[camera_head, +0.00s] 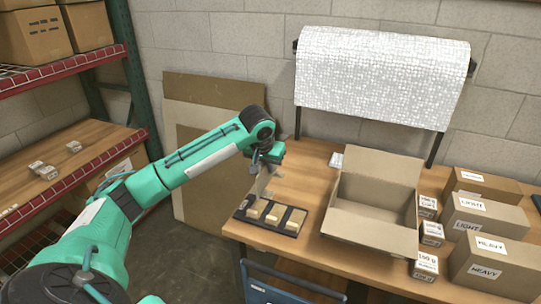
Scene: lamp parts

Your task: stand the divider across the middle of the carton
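The open carton (372,222) stands on the wooden table with its flaps spread and its inside looking empty. My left gripper (264,164) is at the table's left side, left of the carton and above a dark tray. A thin, pale, upright panel (261,184), which looks like the divider, hangs from it. The gripper appears shut on the panel's upper part; the fingers are small and partly hidden. The panel is apart from the carton. My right gripper is not in view.
The dark tray (247,213) holds tan blocks in front of the panel. Small white boxes (425,266) and larger boxes labelled LIGHT and HEAVY (492,268) stand right of the carton. A white roll (380,75) hangs behind. Bare tabletop (312,170) lies between tray and carton.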

